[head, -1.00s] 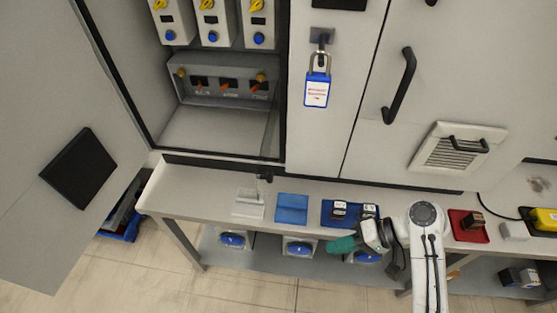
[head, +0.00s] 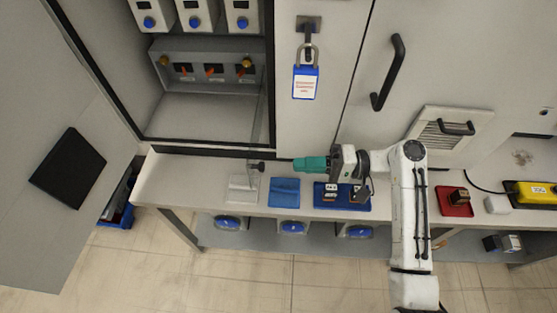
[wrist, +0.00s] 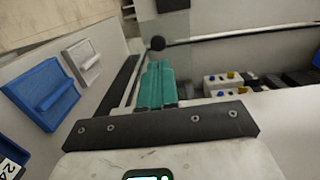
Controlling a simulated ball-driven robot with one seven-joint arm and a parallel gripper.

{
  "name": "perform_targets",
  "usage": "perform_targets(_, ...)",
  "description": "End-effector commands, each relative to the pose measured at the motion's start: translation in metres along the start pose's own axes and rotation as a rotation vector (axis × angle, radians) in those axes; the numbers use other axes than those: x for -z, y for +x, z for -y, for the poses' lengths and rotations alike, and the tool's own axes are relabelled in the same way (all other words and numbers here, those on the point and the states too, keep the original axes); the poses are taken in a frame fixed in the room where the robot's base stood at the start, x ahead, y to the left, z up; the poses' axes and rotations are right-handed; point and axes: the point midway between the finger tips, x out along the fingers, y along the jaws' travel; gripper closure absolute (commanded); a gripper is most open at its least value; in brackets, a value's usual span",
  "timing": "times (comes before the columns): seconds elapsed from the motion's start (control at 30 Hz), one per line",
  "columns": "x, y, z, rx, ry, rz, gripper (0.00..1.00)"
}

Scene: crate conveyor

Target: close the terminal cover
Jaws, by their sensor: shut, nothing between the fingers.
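The terminal box (head: 205,73) with orange switches and brass knobs sits low inside the open cabinet. What looks like its clear cover (head: 263,112) stands open, edge-on, at the right of the cabinet opening; its see-through outline is faint. A black knob (head: 257,167) is near its lower front end. The knob also shows in the wrist view (wrist: 157,43), with a thin pale edge running right from it. My gripper (head: 296,164) has teal fingers, shut and empty, pointing left, a short way right of the knob. The fingers (wrist: 156,68) point toward the knob in the wrist view, apparently without touching.
A blue padlock (head: 306,82) hangs on the right cabinet door. The large left door (head: 50,100) stands open.

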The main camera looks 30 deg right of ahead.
Motion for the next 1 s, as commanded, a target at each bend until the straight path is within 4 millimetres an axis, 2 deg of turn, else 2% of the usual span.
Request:
perform_targets(0.03,-0.001,0.011,0.002,0.000,0.001,0.004,1.00)
perform_targets(0.2,-0.001,0.039,0.002,-0.001,0.002,0.004,1.00)
perform_targets(0.4,0.000,0.058,0.001,0.000,0.000,0.002,1.00)
perform_targets(1.0,-0.001,0.066,0.000,-0.001,0.000,-0.010,1.00)
